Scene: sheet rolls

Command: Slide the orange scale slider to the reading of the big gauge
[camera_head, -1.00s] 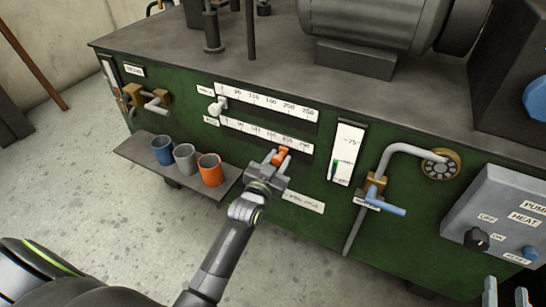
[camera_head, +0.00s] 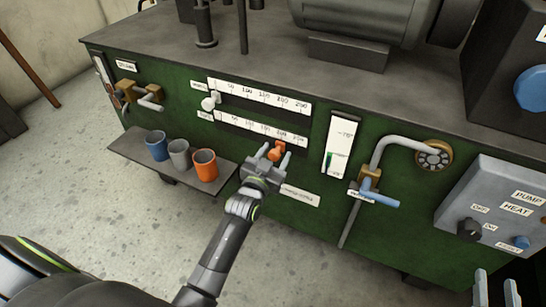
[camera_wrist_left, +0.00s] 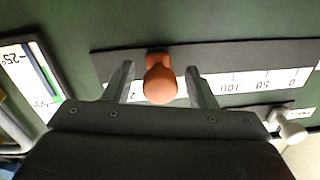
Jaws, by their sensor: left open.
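The orange slider (camera_head: 277,150) sits on the lower horizontal scale (camera_head: 262,129), right of its middle. My left gripper (camera_head: 274,156) is open, with one finger on each side of the slider. In the left wrist view the orange knob (camera_wrist_left: 160,80) stands between the spread fingers (camera_wrist_left: 160,84), with gaps on both sides. A tall vertical gauge (camera_head: 339,146) with a green bar low in its window is right of the scales; its edge shows in the wrist view (camera_wrist_left: 29,77). Its exact reading is too small to tell. My right gripper (camera_head: 496,288) is open and empty at the lower right.
An upper scale (camera_head: 260,96) with a white knob (camera_head: 210,101) is above the orange slider's scale. Blue, grey and orange cups stand on a shelf (camera_head: 133,148) at left. A pipe with a blue-handled valve (camera_head: 378,199) and a grey control box (camera_head: 490,210) are at right.

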